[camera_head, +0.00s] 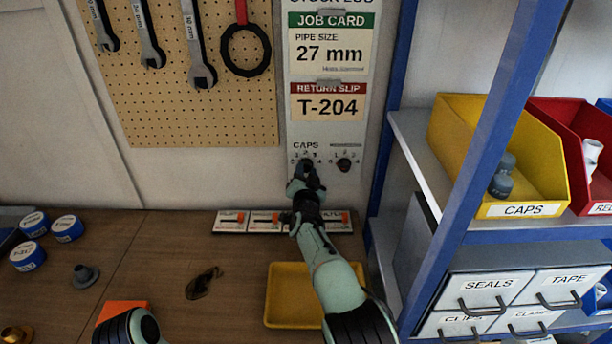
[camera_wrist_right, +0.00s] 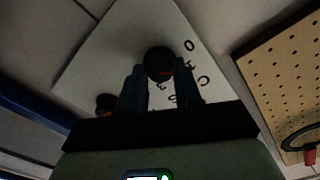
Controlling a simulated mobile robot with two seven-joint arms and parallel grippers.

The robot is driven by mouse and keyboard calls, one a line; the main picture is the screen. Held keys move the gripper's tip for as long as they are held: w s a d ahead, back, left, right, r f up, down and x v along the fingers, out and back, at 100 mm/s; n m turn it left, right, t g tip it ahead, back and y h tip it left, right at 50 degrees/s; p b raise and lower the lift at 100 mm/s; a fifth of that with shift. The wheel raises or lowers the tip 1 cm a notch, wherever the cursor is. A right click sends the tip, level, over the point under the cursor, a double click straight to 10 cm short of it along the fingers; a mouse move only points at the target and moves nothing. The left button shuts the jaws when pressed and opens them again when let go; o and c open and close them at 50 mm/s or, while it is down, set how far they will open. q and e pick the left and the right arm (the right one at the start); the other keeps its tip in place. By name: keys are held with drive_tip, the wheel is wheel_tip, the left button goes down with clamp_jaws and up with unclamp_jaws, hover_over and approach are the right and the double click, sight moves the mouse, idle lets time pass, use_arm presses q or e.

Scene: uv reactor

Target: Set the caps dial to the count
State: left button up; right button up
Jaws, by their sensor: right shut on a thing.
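The caps dial (camera_wrist_right: 159,62) is a round black knob on the pale panel, under the word CAPS, with printed numbers around it. My right gripper (camera_head: 308,172) reaches up to the panel and is shut on the dial; in the right wrist view its two fingers (camera_wrist_right: 160,85) stand either side of the knob. In the head view the gripper mostly covers the dial, and I cannot tell which number it points to. The yellow CAPS bin (camera_head: 519,211) is on the shelf at right, with grey caps (camera_head: 502,178) partly showing inside. My left gripper is not in view.
A second dial (camera_head: 344,164) is just right of the caps dial. A job card (camera_head: 331,46) and return slip (camera_head: 328,105) hang above. A row of switches (camera_head: 265,221) and a yellow tray (camera_head: 284,296) lie below. Blue shelf posts (camera_head: 480,170) stand right of my arm.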

drive_tip(key=m+b, duration=0.1)
drive_tip(key=m, duration=0.3)
drive_tip(key=shift+d+m, duration=0.1)
drive_tip(key=shift+m, duration=0.3)
drive_tip(key=m+b, duration=0.1)
drive_tip(key=m, duration=0.3)
drive_tip(key=shift+r+m+b, duration=0.1)
drive_tip(key=shift+m+b, duration=0.2)
drive_tip(key=shift+b, duration=0.05)
drive_tip(key=m+b, duration=0.1)
drive_tip(key=m, duration=0.3)
drive_tip(key=shift+b, duration=0.3)
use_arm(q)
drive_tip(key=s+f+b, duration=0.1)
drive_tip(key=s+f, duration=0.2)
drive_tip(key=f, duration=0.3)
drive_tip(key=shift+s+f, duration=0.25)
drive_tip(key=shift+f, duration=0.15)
use_arm(e)
drive_tip(key=shift+m, duration=2.2)
drive_tip(key=shift+r, duration=0.1)
drive_tip(key=o, duration=1)
drive_tip(key=shift+o, duration=0.2)
